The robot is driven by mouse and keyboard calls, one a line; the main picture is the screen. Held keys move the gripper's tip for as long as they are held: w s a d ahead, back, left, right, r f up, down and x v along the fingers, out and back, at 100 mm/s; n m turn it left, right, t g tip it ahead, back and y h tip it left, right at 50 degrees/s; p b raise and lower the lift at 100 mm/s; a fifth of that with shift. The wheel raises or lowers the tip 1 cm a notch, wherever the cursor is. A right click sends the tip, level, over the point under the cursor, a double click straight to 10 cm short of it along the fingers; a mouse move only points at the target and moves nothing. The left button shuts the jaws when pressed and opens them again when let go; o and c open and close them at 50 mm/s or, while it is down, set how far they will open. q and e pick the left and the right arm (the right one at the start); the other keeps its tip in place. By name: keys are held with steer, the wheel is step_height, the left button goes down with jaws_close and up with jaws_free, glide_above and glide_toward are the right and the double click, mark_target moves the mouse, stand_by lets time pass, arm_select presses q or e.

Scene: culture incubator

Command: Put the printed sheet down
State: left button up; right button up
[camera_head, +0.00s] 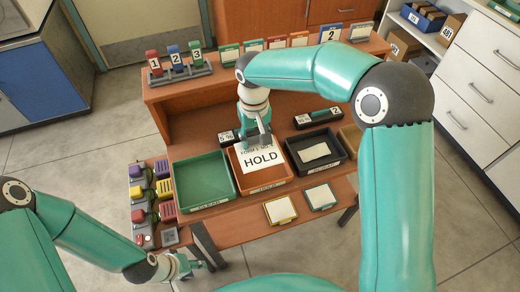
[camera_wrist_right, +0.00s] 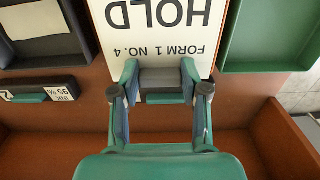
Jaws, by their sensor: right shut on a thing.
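The printed sheet (camera_head: 264,161) is white with "HOLD" and "FORM 1 NO. 4" on it.
Numbered red, blue and green items stand in a rack (camera_head: 180,72) on the raised shelf. Coloured stamp-like items (camera_head: 165,190) line the left edge. Two framed cards (camera_head: 280,210) lie in front. Dark labelled blocks (camera_head: 317,117) stand behind the trays.

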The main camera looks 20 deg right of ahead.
mark_target(255, 152)
steer(key=shift+f, duration=3.1)
steer(key=shift+f, duration=0.15)
steer(key=o, duration=0.9)
steer(key=shift+o, duration=0.2)
step_height(255, 152, up, 12)
steer(key=shift+r, duration=0.2)
steer(key=shift+s+f, duration=0.1)
